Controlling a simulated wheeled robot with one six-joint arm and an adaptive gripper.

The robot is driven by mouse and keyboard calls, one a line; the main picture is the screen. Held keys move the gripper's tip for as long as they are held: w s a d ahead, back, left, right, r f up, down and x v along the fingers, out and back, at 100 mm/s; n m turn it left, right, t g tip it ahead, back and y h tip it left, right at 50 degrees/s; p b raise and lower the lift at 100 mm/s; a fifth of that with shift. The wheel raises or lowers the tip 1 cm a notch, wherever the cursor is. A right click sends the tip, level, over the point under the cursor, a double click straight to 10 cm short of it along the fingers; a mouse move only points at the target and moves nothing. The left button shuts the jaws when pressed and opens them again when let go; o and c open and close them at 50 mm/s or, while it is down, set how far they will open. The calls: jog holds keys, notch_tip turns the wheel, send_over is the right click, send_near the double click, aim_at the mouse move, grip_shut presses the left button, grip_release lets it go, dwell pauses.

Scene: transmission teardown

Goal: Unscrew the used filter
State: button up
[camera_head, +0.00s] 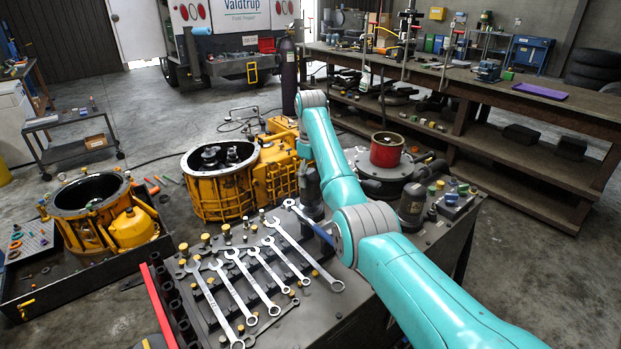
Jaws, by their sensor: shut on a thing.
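My teal arm reaches from the lower right up to its grey joint near the middle of the picture. No used filter can be made out for certain. A yellow transmission housing (220,190) stands open behind the bench, with another yellow housing part (275,170) beside it, close to my arm.
Several wrenches (262,285) lie on the near bench. A red cylinder (386,150) stands on a dark round base right of my arm. Another yellow housing (92,205) sits in a tray at left. A long workbench (500,95) fills the back right. The floor at left is partly clear.

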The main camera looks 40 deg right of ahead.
jog(key=shift+r, duration=1.35)
dwell(0.5)
